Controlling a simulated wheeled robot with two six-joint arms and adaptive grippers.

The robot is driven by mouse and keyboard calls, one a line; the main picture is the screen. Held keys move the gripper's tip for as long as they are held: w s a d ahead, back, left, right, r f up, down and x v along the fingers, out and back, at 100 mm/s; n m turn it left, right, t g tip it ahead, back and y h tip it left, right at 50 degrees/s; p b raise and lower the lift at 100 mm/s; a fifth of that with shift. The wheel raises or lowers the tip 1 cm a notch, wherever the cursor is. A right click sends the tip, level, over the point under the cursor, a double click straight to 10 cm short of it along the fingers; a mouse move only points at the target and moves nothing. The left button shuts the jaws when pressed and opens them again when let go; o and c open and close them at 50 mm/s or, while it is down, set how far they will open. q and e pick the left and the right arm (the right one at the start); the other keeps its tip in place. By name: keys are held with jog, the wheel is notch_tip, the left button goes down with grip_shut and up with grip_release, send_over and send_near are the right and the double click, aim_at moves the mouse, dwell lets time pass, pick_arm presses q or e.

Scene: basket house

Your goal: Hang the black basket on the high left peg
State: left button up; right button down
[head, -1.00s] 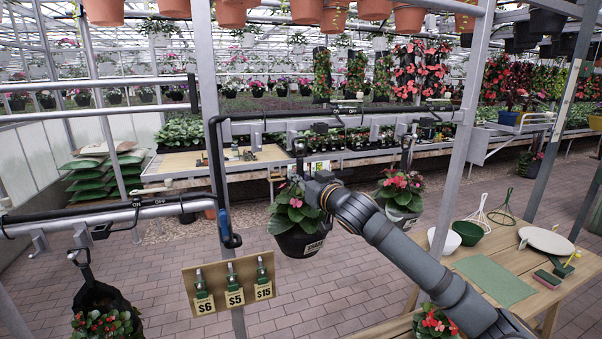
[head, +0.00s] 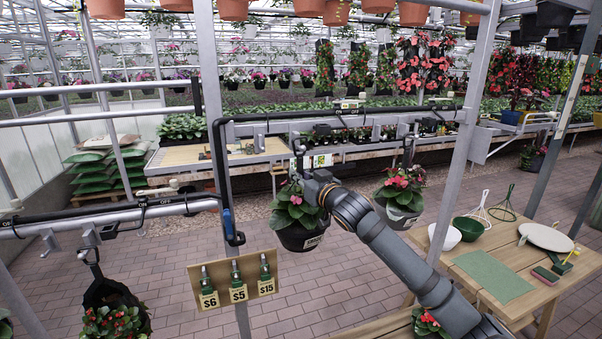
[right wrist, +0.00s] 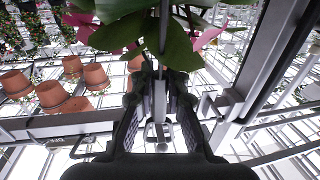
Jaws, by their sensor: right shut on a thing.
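A black basket (head: 298,238) with pink flowers and a white label hangs upright at the middle of the head view. My right gripper (head: 306,186) is at its hanger, just above the leaves, with the arm coming from the lower right. In the right wrist view the jaws (right wrist: 158,120) are around the metal hanger stem, with leaves and pink petals beyond. The hanger top (head: 299,147) is close under the upper rail (head: 340,117); I cannot tell whether it rests on a peg. My left gripper is out of view.
A grey basket (head: 403,217) hangs to the right on the same frame. Another dark basket (head: 112,294) hangs from the lower left rail (head: 120,216). A price board (head: 237,282) stands in front of a metal post. A wooden table (head: 530,262) is at the right.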

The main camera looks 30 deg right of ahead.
jog(key=shift+w+r, duration=0.1)
jog(key=shift+w, duration=0.15)
dwell(0.5)
jog(key=shift+f+b, duration=0.45)
jog(key=shift+f, duration=0.3)
